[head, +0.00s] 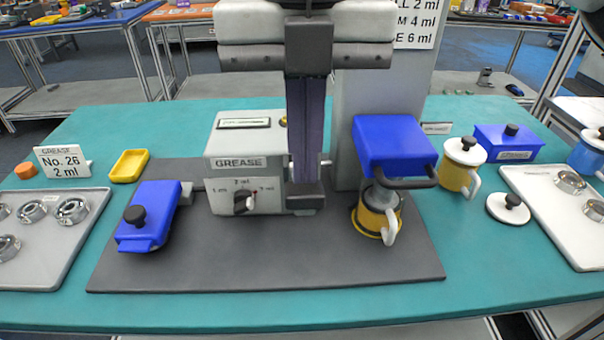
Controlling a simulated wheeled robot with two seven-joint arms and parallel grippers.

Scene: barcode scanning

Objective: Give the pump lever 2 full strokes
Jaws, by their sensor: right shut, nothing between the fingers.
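The grey grease pump box (238,146) stands on the dark mat, with a dial (244,200) on its front. A blue arm with a black knob (136,214) sits at its left, by a grey bracket. A blue head (394,143) with a black bar (402,183) is at its right, above a yellow cup (372,222) with a white handle. I cannot tell for certain which part is the pump lever. My right gripper (305,198) points down at the pump box's right side, fingers shut and empty, hiding what is behind. My left gripper is not in view.
A tray of metal rings (72,262), a sign (64,163) and a yellow dish (129,165) are left. Another yellow cup (456,178), a white lid (492,216), a blue box (522,150) and a white tray (560,232) are right. The mat's front (270,265) is clear.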

